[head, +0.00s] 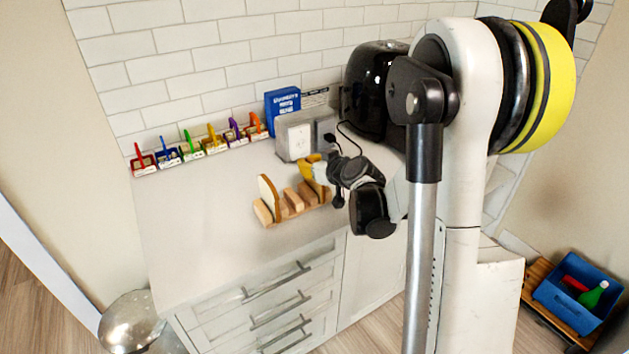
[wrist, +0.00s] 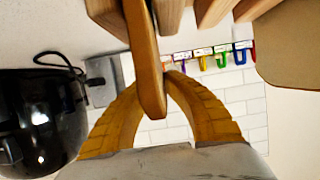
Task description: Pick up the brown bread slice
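A brown bread slice (wrist: 148,65) stands edge-on in the middle of the wrist view, its rounded end toward the camera. My gripper (wrist: 165,76) has one yellow finger on each side of it, and the fingers close in against its faces. The slice hides part of the fingertips. In the head view my gripper (head: 311,166) is at the right end of the wooden toast rack (head: 291,202), where the held slice is only partly visible. Another bread slice (head: 267,194), with a pale face and brown crust, stands at the rack's left end; it also shows in the wrist view (wrist: 292,45).
A shiny black appliance (head: 372,85) stands behind my gripper on the counter (head: 195,240), with a grey metal box (head: 296,137) and a blue box (head: 283,104) beside it. Several coloured holders (head: 193,148) line the wall. The counter's left part is clear.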

